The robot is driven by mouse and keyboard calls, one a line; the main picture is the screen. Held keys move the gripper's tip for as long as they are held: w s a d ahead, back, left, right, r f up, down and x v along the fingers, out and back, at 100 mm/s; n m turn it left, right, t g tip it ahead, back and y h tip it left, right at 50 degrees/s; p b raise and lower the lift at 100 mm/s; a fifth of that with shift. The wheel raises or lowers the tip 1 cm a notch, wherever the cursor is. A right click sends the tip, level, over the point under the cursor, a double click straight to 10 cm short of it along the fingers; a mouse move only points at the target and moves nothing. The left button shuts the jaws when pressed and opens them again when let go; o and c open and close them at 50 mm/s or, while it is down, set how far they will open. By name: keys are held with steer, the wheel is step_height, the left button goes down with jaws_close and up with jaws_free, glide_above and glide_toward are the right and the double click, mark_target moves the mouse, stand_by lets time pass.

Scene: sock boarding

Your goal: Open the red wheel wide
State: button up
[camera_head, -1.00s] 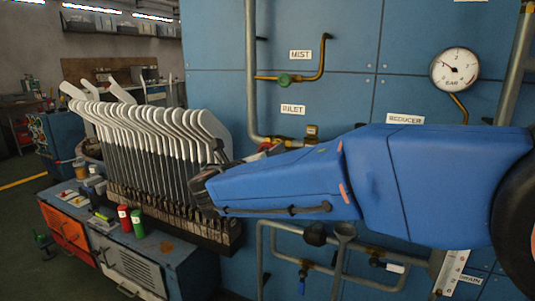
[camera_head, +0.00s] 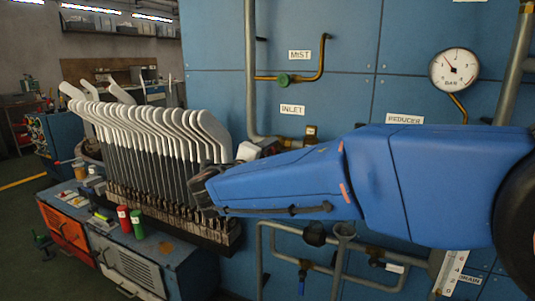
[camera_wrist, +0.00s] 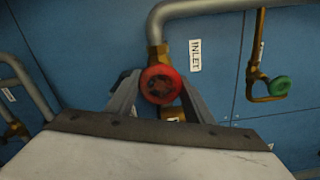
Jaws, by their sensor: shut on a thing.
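The red wheel (camera_wrist: 159,85) is round with a dark centre and sits on a brass valve body at the end of the grey inlet pipe. In the wrist view, my gripper (camera_wrist: 160,90) has one grey finger on each side of it and is shut on the wheel. In the head view, my blue arm hides the wheel and most of my gripper. A white part of my wrist (camera_head: 248,151) shows above the arm, close to the panel under the INLET label (camera_head: 292,109).
A green wheel (camera_head: 284,80) is on the MIST line, and a pressure gauge (camera_head: 454,70) is at the upper right. A rack of white-topped boards (camera_head: 150,130) stands left of my arm, close to it. Pipes (camera_head: 310,265) run below my arm.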

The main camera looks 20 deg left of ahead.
steer(key=shift+f+n, duration=0.15)
steer(key=shift+n, duration=0.35)
steer(key=o, duration=1)
steer(key=shift+o, duration=0.2)
steer(key=shift+s, duration=0.15)
steer(key=s+a, duration=0.1)
steer(key=s, duration=1.6)
steer(key=shift+a, duration=0.2)
steer(key=shift+s, duration=0.1)
